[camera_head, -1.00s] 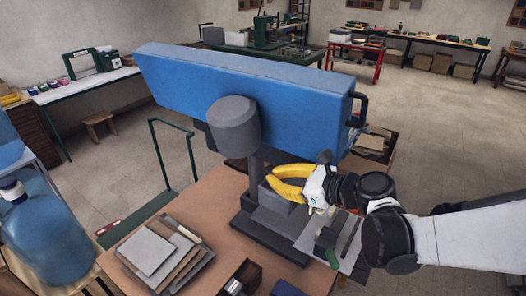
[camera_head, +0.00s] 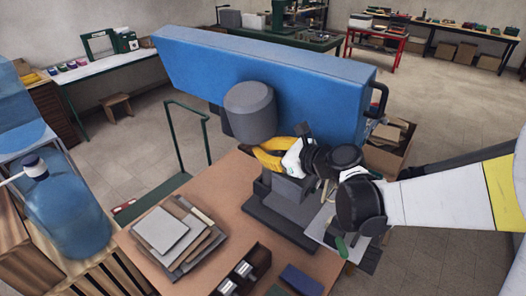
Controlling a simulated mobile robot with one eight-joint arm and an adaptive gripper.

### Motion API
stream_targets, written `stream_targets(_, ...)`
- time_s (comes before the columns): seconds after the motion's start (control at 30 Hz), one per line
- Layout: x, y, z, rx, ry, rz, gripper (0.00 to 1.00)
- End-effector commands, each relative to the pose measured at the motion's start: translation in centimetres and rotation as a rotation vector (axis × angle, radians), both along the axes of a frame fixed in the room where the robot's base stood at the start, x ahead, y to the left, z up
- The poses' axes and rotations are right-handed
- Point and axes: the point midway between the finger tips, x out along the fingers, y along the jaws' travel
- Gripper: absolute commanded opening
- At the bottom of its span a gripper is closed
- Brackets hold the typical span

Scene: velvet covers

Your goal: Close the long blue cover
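The long blue cover (camera_head: 310,85) is a large blue box shape that spans the middle of the head view, above a grey machine base (camera_head: 283,213) on a brown table. A black handle (camera_head: 379,100) sits on its right end, and a grey cylinder (camera_head: 250,110) sticks out of its near side. My gripper (camera_head: 263,155), with yellow fingers, is below the cover, just right of and below the cylinder. The fingers overlap the grey column under the cover, and their tips are partly hidden. I cannot tell whether they touch it.
The brown table (camera_head: 232,195) carries a stack of flat plates (camera_head: 170,232) at the left and a dark tray (camera_head: 243,270) at the front. A large blue bottle (camera_head: 65,205) stands at the far left. A cardboard box (camera_head: 390,150) is behind my arm. Open floor lies behind.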

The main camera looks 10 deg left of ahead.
Motion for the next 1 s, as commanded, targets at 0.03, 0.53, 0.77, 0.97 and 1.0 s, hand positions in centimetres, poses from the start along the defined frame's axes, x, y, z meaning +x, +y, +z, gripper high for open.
stream_targets(0.03, 0.0, 0.0, 0.0, 0.000, 0.000, 0.000, 0.00)
stream_targets(0.53, -0.1, 0.0, 1.6, 0.039, 0.066, 0.001, 0.00)
stream_targets(0.77, 0.1, -0.1, 4.7, 0.124, 0.208, -0.001, 0.00)
stream_targets(0.97, 0.7, -0.5, 8.0, 0.220, 0.371, -0.001, 0.00)
stream_targets(1.0, 0.9, -0.6, 8.6, 0.238, 0.402, -0.002, 0.00)
